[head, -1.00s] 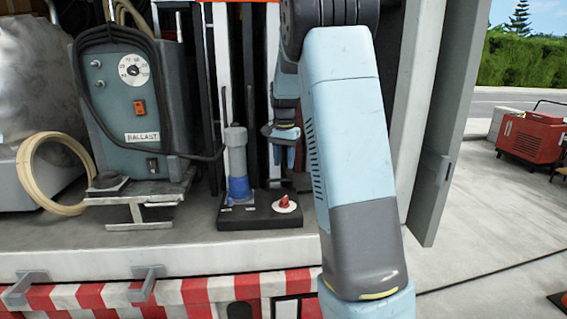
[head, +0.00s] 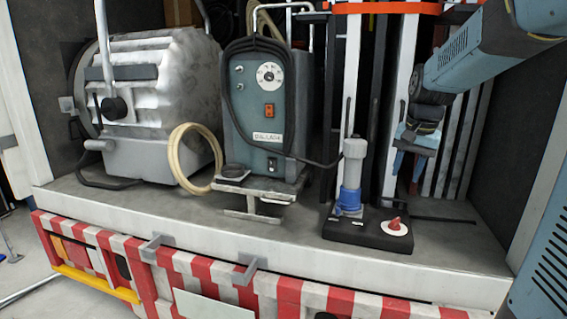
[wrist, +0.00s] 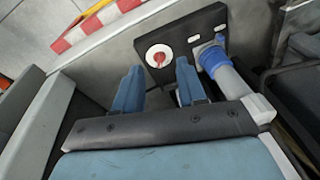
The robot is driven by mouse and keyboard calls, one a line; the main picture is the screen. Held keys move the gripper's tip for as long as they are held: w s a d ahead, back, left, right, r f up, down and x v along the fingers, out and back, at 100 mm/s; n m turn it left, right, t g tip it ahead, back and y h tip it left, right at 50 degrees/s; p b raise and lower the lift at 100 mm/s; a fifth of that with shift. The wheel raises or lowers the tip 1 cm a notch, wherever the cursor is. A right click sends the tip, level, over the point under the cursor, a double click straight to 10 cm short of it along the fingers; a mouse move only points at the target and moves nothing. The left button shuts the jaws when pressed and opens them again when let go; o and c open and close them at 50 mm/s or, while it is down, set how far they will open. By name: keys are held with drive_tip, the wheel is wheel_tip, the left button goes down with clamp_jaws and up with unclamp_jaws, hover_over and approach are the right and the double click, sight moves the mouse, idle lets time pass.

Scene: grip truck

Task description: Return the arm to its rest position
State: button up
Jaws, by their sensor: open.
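My gripper (head: 404,165) hangs from my blue arm at the right of the head view, its blue fingers pointing down above the right part of the truck bed. In the wrist view my gripper (wrist: 158,88) has its two blue fingers apart with nothing between them. Beyond the fingers is a black socket box (head: 345,230) with a red knob (head: 395,224) on a white disc. A grey and blue plug (head: 350,180) stands upright in the box, to the left of my gripper. In the wrist view the plug (wrist: 228,75) is right of the fingers, apart from them.
A large lamp (head: 155,100) is further left. White and black uprights (head: 342,70) stand behind the box. The truck's rear edge has a red and white striped band (head: 200,280).

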drive_tip(key=s+a+n+t, duration=0.1)
drive_tip(key=s+a+n, duration=0.2)
drive_tip(key=s, duration=0.8)
drive_tip(key=s+a+n+t, duration=0.2)
drive_tip(key=s+a+n, duration=0.1)
drive_tip(key=s, duration=0.8)
drive_tip(key=shift+a+f, duration=0.15)
drive_tip(key=shift+a, duration=0.4)
